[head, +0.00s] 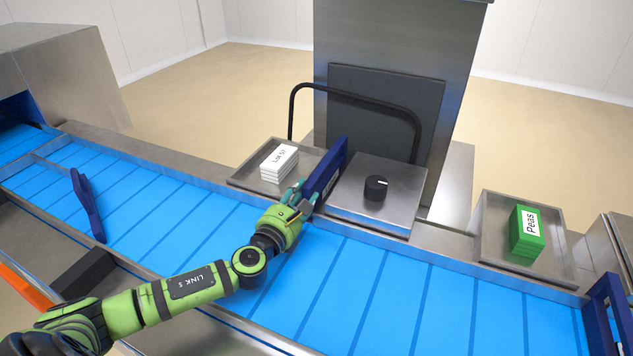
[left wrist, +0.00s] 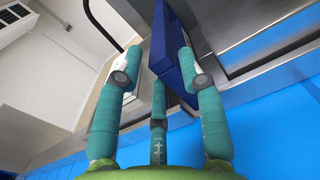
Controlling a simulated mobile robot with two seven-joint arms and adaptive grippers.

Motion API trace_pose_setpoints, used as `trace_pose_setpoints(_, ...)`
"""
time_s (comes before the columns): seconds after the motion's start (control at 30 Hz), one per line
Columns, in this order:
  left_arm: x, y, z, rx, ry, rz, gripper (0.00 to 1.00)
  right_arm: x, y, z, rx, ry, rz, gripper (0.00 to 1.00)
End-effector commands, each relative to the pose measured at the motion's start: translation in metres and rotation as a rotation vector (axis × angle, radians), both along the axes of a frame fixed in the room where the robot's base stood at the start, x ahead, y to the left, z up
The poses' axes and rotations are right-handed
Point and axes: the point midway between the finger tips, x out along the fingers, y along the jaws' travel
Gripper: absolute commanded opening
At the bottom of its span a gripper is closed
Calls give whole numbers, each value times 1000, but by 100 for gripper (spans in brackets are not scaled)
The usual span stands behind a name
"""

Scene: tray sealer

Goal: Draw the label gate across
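A dark blue upright panel (head: 327,172), which looks like the label gate, stands at the far side of the blue belt, between a tray of white labels and a steel box with a black knob. My left gripper (head: 298,200) is at the panel's near end. In the left wrist view the panel (left wrist: 174,50) reaches in between the teal fingers, close to the right finger, with a gap to the left finger. The fingers are spread and do not look closed on it. Whether any finger touches it I cannot tell. My right gripper is not in view.
The white label stack (head: 279,163) lies left of the panel, near the black hoop (head: 292,110). The black knob (head: 376,188) is to its right. A green stack marked Peas (head: 527,231) sits in the right tray. A blue paddle (head: 86,205) stands over the belt at left.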

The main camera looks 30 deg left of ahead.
Motion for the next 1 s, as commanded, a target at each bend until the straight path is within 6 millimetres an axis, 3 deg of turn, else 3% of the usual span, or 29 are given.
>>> trace_pose_setpoints(0.17,28,2,4,-3,-3,3,39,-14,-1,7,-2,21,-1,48)
trace_pose_setpoints(0.4,56,3,2,-2,-1,1,39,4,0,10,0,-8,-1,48)
trace_pose_setpoints(0.77,62,3,1,-1,1,-1,39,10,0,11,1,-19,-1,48)
trace_pose_setpoints(0.8,62,3,1,-1,1,-1,35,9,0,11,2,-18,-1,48)
trace_pose_setpoints(0.9,62,3,1,-1,1,-1,0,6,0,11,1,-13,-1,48)
trace_pose_setpoints(1.0,62,3,1,-1,1,-1,0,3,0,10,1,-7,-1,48)
